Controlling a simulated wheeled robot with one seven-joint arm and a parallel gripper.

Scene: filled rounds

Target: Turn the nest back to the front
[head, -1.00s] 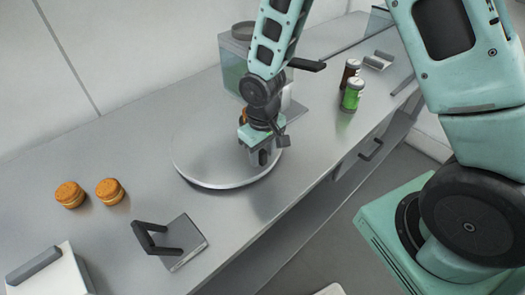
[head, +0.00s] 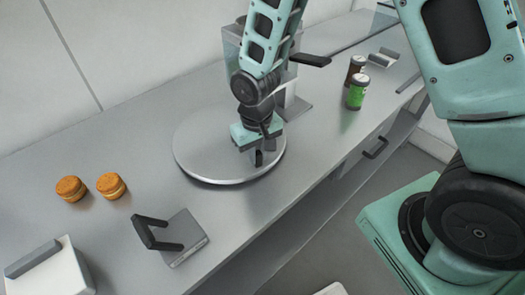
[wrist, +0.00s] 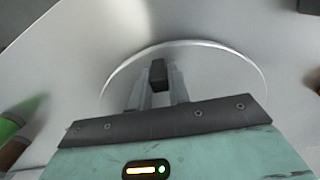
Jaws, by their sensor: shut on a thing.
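A round grey turntable disc (head: 205,160) lies on the steel counter; its rim also shows in the wrist view (wrist: 258,75). My gripper (head: 260,157) is low over the right front part of the disc. In the wrist view my gripper (wrist: 158,85) has its two fingers on either side of a small dark upright block (wrist: 158,72) and is shut on it. The block stands inside the rim of the disc. I cannot tell whether this block is part of the nest; no other nest shape shows on the disc. The wrist partly covers the disc's back right.
Two orange-brown round pieces (head: 71,188) lie left of the disc. A clear container (head: 232,45) stands behind. Green (head: 357,92) and brown (head: 355,68) cans stand right.

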